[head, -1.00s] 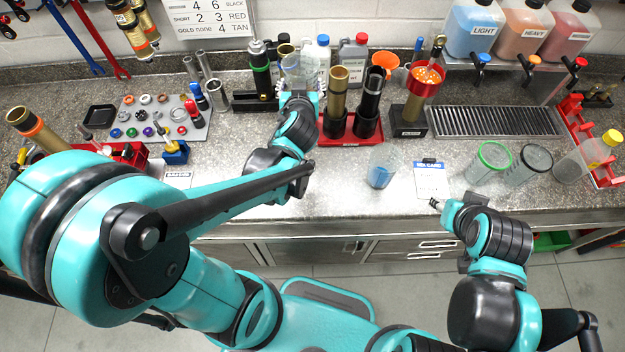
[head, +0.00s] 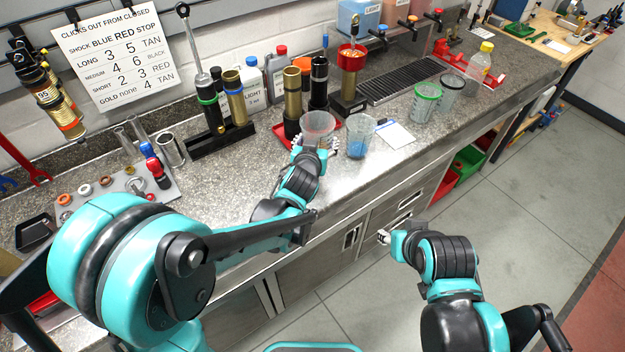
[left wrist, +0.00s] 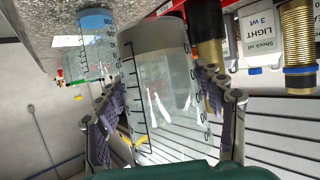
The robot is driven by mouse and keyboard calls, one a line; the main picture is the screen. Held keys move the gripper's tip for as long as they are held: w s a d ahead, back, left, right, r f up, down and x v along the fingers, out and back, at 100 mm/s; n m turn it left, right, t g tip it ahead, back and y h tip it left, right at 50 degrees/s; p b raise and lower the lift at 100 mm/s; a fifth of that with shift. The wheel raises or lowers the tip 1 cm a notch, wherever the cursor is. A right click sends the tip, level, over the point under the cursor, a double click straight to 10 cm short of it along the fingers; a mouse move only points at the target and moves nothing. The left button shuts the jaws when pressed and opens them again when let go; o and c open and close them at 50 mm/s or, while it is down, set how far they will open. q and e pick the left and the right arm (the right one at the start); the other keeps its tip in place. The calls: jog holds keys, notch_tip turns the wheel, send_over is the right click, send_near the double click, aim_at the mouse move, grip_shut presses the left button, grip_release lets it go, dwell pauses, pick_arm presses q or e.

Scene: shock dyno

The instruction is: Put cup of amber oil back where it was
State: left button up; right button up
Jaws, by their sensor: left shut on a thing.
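A clear graduated cup (head: 318,124) is held in my left gripper (head: 316,146), in front of the red tray. The left wrist view shows this cup (left wrist: 165,95) upside down between the fingers (left wrist: 165,125). A dull grey-brown band shows at its base; I cannot tell whether this is oil, and no clear amber shows. A similar cup with blue liquid (head: 358,139) stands on the counter just right of it, also seen in the left wrist view (left wrist: 97,40). My right gripper (head: 385,237) is in front of the counter; its finger state is unclear.
The red tray (head: 283,140) holds gold and black shock bodies. A white card (head: 397,135), a green-rimmed cup (head: 424,103) and a black-rimmed cup (head: 449,94) stand to the right. A drip grate (head: 405,79) lies behind. Counter left of the held cup (head: 225,180) is clear.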

pick_arm(q)
jog(key=f, duration=0.1)
jog(key=f+b, duration=0.1)
jog(key=f, duration=0.3)
jog(key=shift+w+d, duration=0.15)
jog(key=shift+w, duration=0.1)
jog(key=shift+s+f+b, duration=0.1)
jog(key=shift+f+b, duration=0.8)
jog(key=shift+f, duration=1)
jog(key=shift+f, duration=0.1)
jog(key=o, duration=1.3)
jog(key=shift+o, duration=0.2)
